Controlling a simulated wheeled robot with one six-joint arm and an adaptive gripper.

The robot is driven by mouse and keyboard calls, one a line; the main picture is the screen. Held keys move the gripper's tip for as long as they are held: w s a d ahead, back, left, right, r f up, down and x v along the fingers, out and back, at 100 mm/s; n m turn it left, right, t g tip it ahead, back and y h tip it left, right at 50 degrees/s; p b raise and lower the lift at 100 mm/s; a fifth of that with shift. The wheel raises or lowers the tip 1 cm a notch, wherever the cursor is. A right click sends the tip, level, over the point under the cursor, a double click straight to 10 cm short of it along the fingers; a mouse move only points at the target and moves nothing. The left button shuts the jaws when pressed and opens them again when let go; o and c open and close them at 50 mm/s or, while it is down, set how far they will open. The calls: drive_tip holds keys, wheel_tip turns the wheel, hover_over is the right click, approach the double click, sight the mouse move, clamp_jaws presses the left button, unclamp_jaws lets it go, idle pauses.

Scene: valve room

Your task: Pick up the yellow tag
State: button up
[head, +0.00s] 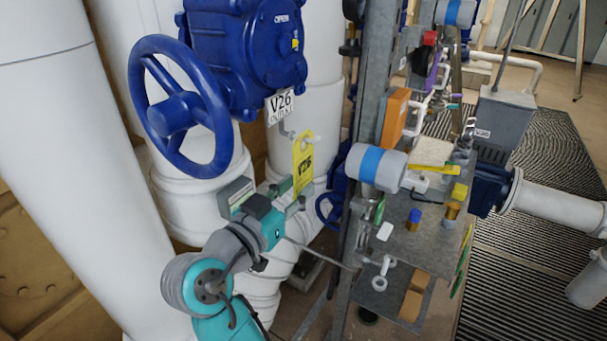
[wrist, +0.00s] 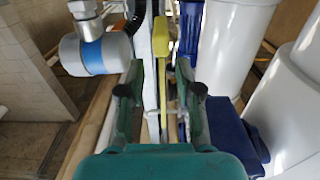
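The yellow tag (head: 303,160) hangs from a small hook beneath the V26 sign (head: 280,107), beside the blue valve. In the head view its lettered face shows, and its lower end is close to my gripper (head: 284,190). In the wrist view the tag appears as a narrow yellow strip (wrist: 162,48), seen nearly edge-on. My gripper also shows there (wrist: 161,78), open, with one finger on each side of the strip and gaps between. I cannot tell how far the tag reaches in between the fingers.
A blue valve with a handwheel (head: 180,108) is just above and left. White pipes (head: 60,120) stand behind. A metal rack post (head: 368,130) and shelves crowded with parts (head: 420,240) stand to the right. A grey cylinder with a blue band (head: 375,167) juts out nearby.

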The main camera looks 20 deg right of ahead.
sight(312, 170)
drive_tip(key=shift+x, duration=1.8)
drive_tip(key=shift+w, duration=0.1)
clamp_jaws()
drive_tip(key=shift+r, duration=0.25)
